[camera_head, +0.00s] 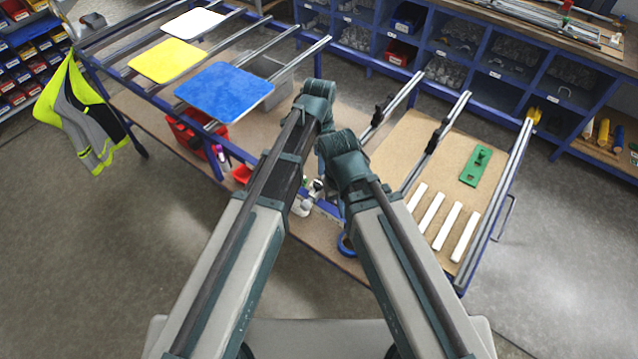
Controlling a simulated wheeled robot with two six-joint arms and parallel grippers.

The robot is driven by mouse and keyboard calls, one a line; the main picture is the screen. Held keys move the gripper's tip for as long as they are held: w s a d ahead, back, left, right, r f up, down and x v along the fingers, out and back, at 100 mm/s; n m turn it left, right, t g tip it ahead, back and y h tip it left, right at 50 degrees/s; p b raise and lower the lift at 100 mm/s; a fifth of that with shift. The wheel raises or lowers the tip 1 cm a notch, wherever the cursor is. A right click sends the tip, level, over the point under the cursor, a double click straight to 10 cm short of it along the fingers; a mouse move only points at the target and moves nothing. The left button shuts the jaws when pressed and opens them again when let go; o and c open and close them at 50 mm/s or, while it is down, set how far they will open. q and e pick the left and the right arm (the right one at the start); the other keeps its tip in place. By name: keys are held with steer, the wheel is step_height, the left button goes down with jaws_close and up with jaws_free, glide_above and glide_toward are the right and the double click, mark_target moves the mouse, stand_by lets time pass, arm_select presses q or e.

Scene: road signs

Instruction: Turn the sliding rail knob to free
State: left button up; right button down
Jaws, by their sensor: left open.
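Two rails over the right half of the bench carry small black fittings. One black fitting (378,114) is on the left rail and another black fitting (434,141) is on the right rail. They look like the sliding rail knobs, but they are too small to show how a knob is turned. My left gripper (304,205) shows small and partly hidden between my two arms, low over the front of the bench. It is open and apart from both fittings. My right gripper is hidden behind my right arm.
A blue sign plate (224,92), a yellow plate (167,60) and a white plate (194,23) lie on the left rails. Several white strips (432,213) and a green piece (476,166) lie on the bench board at right. Blue shelving (480,62) stands behind.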

mark_target(319, 182)
arm_select(q)
step_height(319, 182, down, 11)
steer(key=b, duration=0.9)
steer(key=shift+r+b, duration=0.15)
steer(key=shift+b, duration=0.2)
jaws_close()
